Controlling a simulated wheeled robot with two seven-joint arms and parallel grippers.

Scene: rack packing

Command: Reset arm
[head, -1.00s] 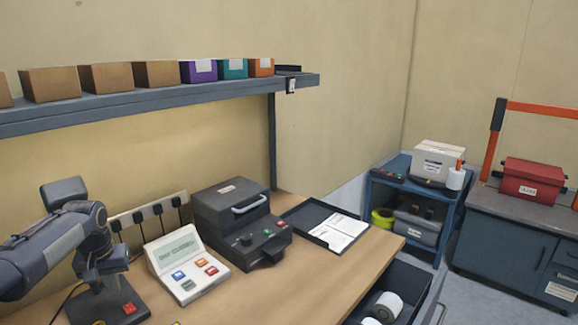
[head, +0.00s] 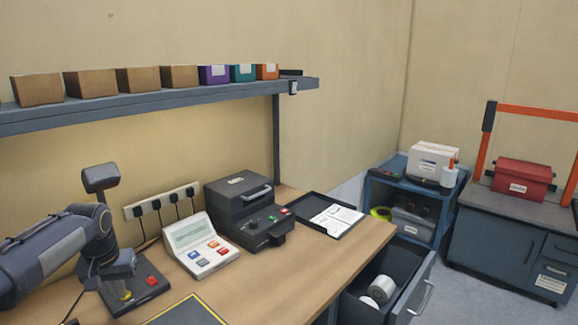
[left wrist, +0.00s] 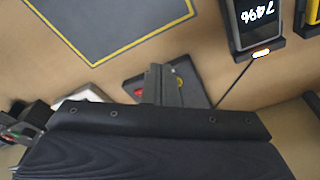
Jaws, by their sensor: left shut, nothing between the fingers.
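My left gripper (head: 118,264) is at the lower left in the head view, at the end of my arm. It hangs above a dark base plate (head: 152,291) with a red button and a yellow spot. In the left wrist view its narrow fingers (left wrist: 163,86) are together and empty, in front of that base plate (left wrist: 133,90). I cannot tell how high the fingertips are above it. My right gripper is in neither view.
A button panel (head: 203,247), a black machine (head: 240,212) and a tray (head: 315,208) stand along the desk. A yellow-edged mat (head: 185,314) lies in front. A shelf (head: 160,105) with boxes hangs above. A drawer (head: 424,285) stands open at right.

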